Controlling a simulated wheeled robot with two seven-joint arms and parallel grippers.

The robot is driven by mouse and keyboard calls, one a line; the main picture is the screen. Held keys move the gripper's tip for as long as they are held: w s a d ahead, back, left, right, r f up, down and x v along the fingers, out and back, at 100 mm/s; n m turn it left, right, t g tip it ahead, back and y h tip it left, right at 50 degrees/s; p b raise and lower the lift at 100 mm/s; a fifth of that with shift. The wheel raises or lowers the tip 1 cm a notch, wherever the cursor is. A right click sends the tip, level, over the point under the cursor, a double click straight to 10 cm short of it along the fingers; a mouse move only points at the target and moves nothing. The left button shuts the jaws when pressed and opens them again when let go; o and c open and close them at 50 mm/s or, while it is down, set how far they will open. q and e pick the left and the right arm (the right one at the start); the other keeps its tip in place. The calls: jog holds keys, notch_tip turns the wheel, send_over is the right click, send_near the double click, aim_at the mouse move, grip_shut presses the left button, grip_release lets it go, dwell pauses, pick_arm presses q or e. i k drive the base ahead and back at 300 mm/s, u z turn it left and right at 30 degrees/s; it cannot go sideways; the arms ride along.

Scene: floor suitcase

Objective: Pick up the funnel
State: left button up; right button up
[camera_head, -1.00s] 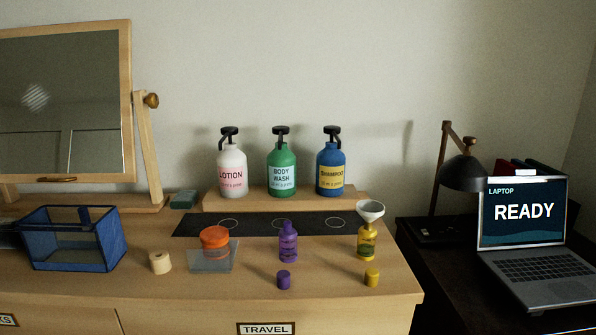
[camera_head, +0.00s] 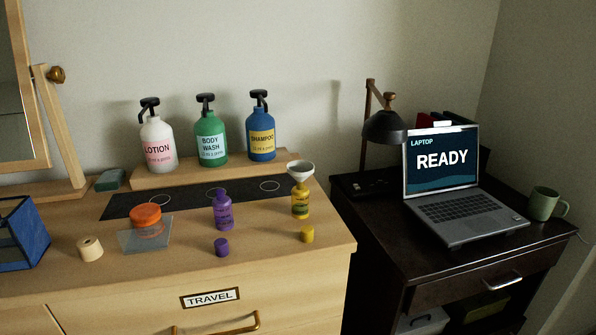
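The funnel (camera_head: 301,170) is white and sits in the mouth of a small yellow bottle (camera_head: 300,203) near the right end of the wooden dresser top. Its wide cone faces up. A yellow cap (camera_head: 307,235) lies in front of that bottle. Neither of my grippers shows in the head view.
A purple bottle (camera_head: 223,210), a purple cap (camera_head: 221,247) and an orange-lidded jar (camera_head: 147,220) stand left of the funnel. Pump bottles stand behind on a riser (camera_head: 180,173). A dark desk with a laptop (camera_head: 448,190), lamp (camera_head: 385,127) and green mug (camera_head: 543,204) is at right.

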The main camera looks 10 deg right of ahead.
aim_at(300, 170)
jog(key=z, duration=0.7)
jog(key=i, duration=0.35)
jog(key=u, duration=1.35)
